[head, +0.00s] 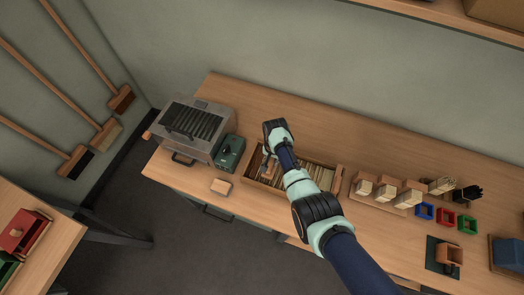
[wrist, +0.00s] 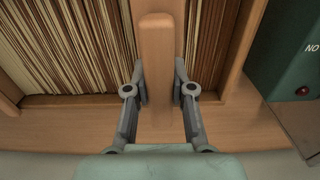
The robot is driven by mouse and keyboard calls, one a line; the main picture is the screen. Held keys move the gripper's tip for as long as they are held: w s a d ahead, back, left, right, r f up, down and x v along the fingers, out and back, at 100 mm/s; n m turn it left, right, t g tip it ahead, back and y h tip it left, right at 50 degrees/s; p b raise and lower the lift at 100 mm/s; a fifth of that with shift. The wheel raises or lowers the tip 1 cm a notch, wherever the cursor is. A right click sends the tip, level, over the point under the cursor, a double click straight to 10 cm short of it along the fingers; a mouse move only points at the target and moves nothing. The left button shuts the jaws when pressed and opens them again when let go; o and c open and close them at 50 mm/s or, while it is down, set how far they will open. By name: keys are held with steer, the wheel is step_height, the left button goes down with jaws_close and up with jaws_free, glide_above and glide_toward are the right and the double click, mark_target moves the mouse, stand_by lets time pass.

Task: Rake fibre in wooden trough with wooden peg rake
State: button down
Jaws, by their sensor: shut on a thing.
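My gripper (wrist: 160,85) is shut on the wooden peg rake (wrist: 155,40), with a grey finger on each side of its handle in the wrist view. The rake's far end and pegs are out of sight there. The wooden trough (wrist: 60,101) lies below, filled with striped tan and dark brown fibre (wrist: 60,40) on both sides of the rake. In the head view the trough (head: 338,180) sits on the bench, and my arm covers part of it. Whether the pegs touch the fibre cannot be told.
A green box (head: 229,152) and a metal machine with dark rollers (head: 193,125) stand left of the trough. Pale bristle bundles (head: 385,192) and coloured bins (head: 445,217) are to the right. The bench behind the trough is clear.

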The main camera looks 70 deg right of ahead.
steer(key=s+p, duration=0.9)
steer(key=s, duration=1.4)
steer(key=shift+d, duration=0.2)
steer(key=shift+w, duration=0.1)
steer(key=shift+w+b, duration=0.4)
steer(key=shift+w, duration=1.35)
steer(key=shift+s, duration=0.1)
steer(key=shift+s+p, duration=0.4)
steer(key=shift+s, duration=1.4)
steer(key=shift+w, duration=0.15)
